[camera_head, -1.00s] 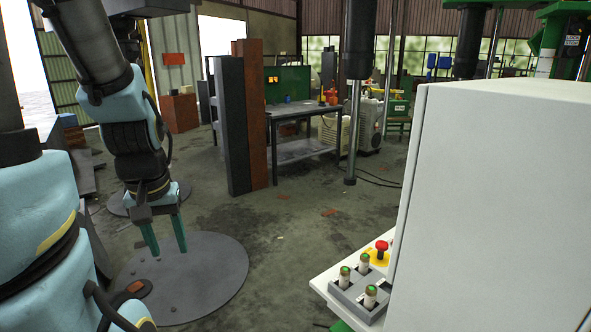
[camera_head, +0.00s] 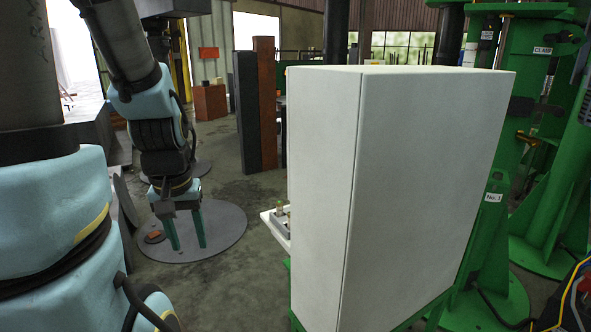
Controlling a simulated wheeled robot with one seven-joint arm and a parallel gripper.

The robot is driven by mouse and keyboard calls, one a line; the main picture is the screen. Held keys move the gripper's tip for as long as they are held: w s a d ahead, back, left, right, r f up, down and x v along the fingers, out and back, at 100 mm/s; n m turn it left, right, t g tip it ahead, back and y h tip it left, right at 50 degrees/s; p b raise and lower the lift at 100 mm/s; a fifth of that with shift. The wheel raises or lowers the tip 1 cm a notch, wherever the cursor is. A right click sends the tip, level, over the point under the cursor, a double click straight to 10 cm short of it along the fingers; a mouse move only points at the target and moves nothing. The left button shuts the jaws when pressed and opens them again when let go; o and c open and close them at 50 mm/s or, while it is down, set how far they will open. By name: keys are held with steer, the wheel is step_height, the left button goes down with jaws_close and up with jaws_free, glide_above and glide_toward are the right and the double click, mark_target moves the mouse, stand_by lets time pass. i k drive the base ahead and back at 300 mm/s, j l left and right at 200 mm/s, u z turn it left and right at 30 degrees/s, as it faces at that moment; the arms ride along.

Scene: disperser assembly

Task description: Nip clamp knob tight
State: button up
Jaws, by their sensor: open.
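My gripper (camera_head: 186,238) hangs at the left, pointing down, with its two green fingers apart and nothing between them. It is above or in front of a round grey floor plate. A green machine (camera_head: 495,218) labelled "No.1" stands at the right, partly behind a white cabinet. A "CLAMP" label (camera_head: 543,50) is on a green column at the upper right, far from my gripper. A dark fitting (camera_head: 521,107) and a small brass-coloured part (camera_head: 527,138) show below that label. I cannot tell which part is the clamp knob, or whether it is tight.
The large white cabinet (camera_head: 420,190) stands between my gripper and the green machine. A small control panel (camera_head: 277,226) juts from its left side. Dark and rust-brown posts (camera_head: 256,105) stand behind. Coloured cables (camera_head: 572,295) are at the lower right. Floor is clear around the round plate (camera_head: 225,222).

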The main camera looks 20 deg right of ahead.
mark_target(564, 36)
steer(key=k+l, duration=0.15)
steer(key=l, duration=0.25)
steer(key=k+l, duration=0.2)
steer(key=l, duration=0.2)
steer(key=k+l, duration=0.15)
steer(key=l, duration=0.25)
steer(key=l+u, duration=0.15)
steer(key=l, duration=2.1)
